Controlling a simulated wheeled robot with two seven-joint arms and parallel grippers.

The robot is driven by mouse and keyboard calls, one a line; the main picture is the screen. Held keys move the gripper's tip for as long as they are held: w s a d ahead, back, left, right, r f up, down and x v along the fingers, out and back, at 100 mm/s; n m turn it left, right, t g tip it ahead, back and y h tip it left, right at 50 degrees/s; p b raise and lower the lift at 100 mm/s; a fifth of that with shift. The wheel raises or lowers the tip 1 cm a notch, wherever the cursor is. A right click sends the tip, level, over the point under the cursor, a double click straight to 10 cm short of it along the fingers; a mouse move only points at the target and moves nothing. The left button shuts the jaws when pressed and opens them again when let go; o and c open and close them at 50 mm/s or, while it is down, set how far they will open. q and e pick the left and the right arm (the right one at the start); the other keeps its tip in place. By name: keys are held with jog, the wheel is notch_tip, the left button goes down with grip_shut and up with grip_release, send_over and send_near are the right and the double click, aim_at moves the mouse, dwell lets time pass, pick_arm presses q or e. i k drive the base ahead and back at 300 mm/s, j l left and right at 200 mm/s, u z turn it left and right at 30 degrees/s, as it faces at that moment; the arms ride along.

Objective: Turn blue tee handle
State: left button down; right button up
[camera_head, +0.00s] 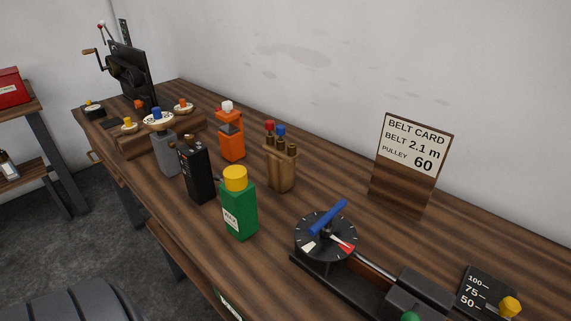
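The blue tee handle (328,217) is a blue bar that sits on top of a round black dial (312,236) at the lower middle right in the head view. The bar lies slanted, with its far end up to the right. The dial has white tick marks, a white wedge and a red wedge. The dial is mounted at the left end of a black base with a metal rod (374,267) running right. Neither of my grippers shows in the head view, and nothing touches the blue handle.
A green bottle (239,209) with a yellow cap stands left of the dial. A black box (195,172), an orange device (230,136) and a wooden holder (281,168) stand farther back. A belt card (409,157) stands behind. A slider with a yellow knob (510,306) is at right.

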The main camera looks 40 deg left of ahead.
aim_at(324, 224)
jog(key=u, duration=1)
jog(key=j+z, duration=0.25)
jog(key=j, duration=0.15)
